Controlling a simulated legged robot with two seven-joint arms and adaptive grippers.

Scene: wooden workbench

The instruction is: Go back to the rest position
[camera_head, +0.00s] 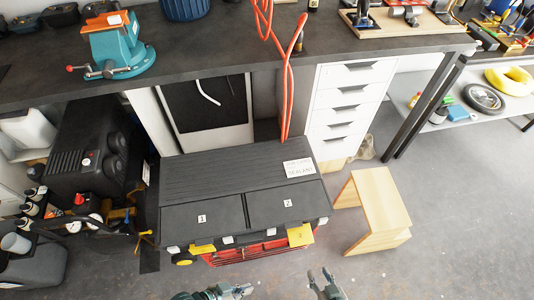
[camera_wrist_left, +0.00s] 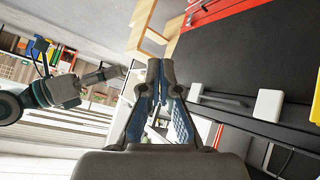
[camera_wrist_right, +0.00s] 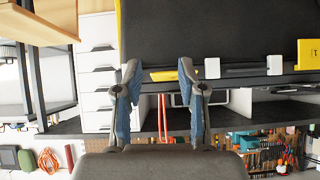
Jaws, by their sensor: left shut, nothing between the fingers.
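My left gripper (camera_head: 244,290) is at the bottom edge of the head view, in front of the black tool chest (camera_head: 235,165). In the left wrist view its fingertips (camera_wrist_left: 160,66) are together with nothing between them. My right gripper (camera_head: 320,273) is to its right, also low in the head view. In the right wrist view its fingers (camera_wrist_right: 158,75) stand apart and the gap is empty. Both grippers are clear of the chest and of each other. The chest's two lids, marked 1 and 2, are shut.
A wooden step stool (camera_head: 375,205) stands right of the chest. The workbench (camera_head: 235,45) behind carries a teal vise (camera_head: 118,48) and a red hose (camera_head: 285,75). A black compressor (camera_head: 88,150) is at left. Grey floor (camera_head: 440,250) at the right is clear.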

